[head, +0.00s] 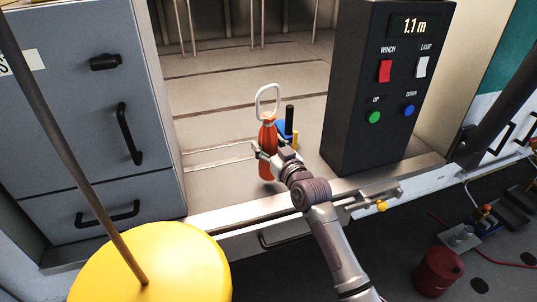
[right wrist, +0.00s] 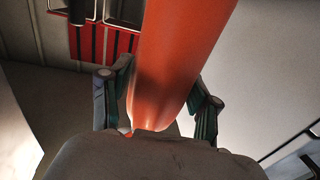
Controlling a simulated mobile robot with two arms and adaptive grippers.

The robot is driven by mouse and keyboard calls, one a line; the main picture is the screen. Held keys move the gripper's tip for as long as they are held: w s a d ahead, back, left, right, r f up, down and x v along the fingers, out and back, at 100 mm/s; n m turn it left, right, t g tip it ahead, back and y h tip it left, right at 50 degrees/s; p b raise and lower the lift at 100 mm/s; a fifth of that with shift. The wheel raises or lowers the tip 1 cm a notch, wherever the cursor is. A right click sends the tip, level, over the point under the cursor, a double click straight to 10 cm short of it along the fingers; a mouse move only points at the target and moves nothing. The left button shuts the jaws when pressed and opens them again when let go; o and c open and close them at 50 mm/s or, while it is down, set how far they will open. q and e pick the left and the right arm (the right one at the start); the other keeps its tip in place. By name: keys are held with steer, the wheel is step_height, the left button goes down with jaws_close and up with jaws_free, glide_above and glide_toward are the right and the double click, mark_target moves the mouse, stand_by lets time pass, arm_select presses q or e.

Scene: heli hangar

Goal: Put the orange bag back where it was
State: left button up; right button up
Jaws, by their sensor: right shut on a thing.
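The orange bag (head: 268,136) is narrow and upright, with a pale ring-shaped handle (head: 268,95) at its top. My right gripper (head: 264,153) is shut on its body, just inside the sill of the open bay. I cannot tell whether the bag's bottom touches the bay floor. In the right wrist view the orange bag (right wrist: 180,60) fills the middle between the two fingers of my right gripper (right wrist: 160,103). My left gripper is not in view.
A dark control box (head: 389,80) reading 1.1 m stands right of the bag. A blue item (head: 284,130) with a black upright post is close behind it. Grey drawers (head: 90,120) stand left. A yellow disc (head: 150,265) with a rod is in front. The bay floor behind is clear.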

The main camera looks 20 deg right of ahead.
step_height(320, 180, down, 3)
steer(key=shift+r+p, duration=0.1)
steer(key=shift+p, duration=0.25)
steer(key=shift+f, duration=0.3)
steer(key=o, duration=0.9)
steer(key=shift+f, duration=0.35)
steer(key=o, duration=0.4)
steer(key=shift+s, duration=0.1)
steer(key=shift+r, duration=0.1)
steer(key=shift+r, duration=0.15)
steer(key=shift+s+d+b, duration=0.35)
steer(key=shift+s, duration=1.65)
steer(key=shift+s+d+b, duration=0.35)
steer(key=shift+s, duration=1.6)
steer(key=shift+s+d+b, duration=0.35)
steer(key=shift+s, duration=1.65)
